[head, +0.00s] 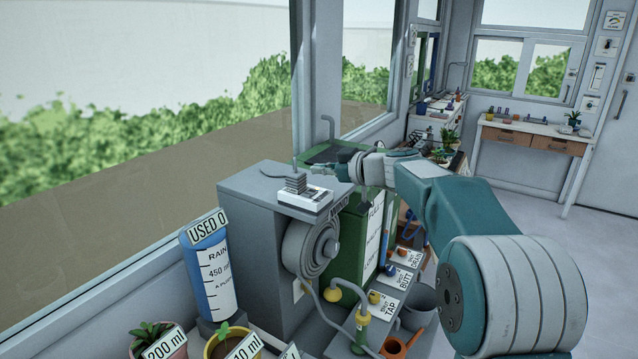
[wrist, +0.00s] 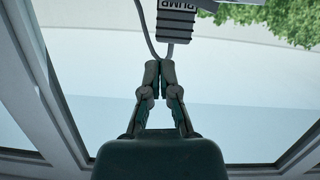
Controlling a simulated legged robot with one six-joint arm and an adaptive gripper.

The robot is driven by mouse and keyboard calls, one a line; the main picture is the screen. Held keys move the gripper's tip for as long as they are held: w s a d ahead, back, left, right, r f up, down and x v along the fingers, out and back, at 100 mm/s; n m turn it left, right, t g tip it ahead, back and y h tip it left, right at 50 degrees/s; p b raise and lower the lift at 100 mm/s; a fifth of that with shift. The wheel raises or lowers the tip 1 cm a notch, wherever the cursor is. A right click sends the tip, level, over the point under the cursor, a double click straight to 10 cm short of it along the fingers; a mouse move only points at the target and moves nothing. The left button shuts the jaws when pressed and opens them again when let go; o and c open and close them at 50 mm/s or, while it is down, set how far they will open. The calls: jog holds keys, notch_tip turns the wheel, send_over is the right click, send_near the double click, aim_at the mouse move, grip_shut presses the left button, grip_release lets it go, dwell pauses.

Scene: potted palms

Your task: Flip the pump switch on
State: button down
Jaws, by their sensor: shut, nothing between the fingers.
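The pump switch unit (head: 305,198) is a small white box on top of the grey cabinet in the head view, with a dark ribbed grey piece (head: 296,184) at its back. In the wrist view a label reading PUMP (wrist: 175,5) shows at the top edge, with a ribbed grey piece (wrist: 174,28) below it. My gripper (head: 312,168) is above and just behind the box, pointing left. In the wrist view my gripper (wrist: 160,68) is shut and empty, its tips just below the ribbed piece; contact cannot be told. The switch's position is not readable.
The grey cabinet (head: 248,205) carries a hose reel (head: 308,247) on its front. A green tank (head: 362,245) stands to its right. A blue rain bottle (head: 212,275) and potted plants stand at the front left. A window frame (head: 302,80) rises behind the cabinet.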

jog(key=v, duration=0.9)
jog(key=shift+d, duration=0.35)
jog(key=shift+w+d+f, duration=0.1)
jog(key=s+a+f+m+g+h, duration=0.1)
jog(key=s+f+m+g+h, duration=0.15)
jog(key=s, duration=0.65)
jog(key=s+a+f+m+g+h, duration=0.1)
jog(key=s+f+m+h, duration=0.15)
jog(key=s, duration=0.55)
jog(key=s+d+f+m+h, duration=0.3)
jog(key=s+f, duration=0.1)
jog(key=s, duration=0.6)
jog(key=s+d+f+m+h, duration=0.3)
jog(key=s+f+m+h, duration=0.1)
jog(key=s, duration=0.6)
jog(key=shift+s+d+f, duration=0.35)
jog(key=shift+d+f, duration=0.05)
jog(key=shift+f, duration=0.45)
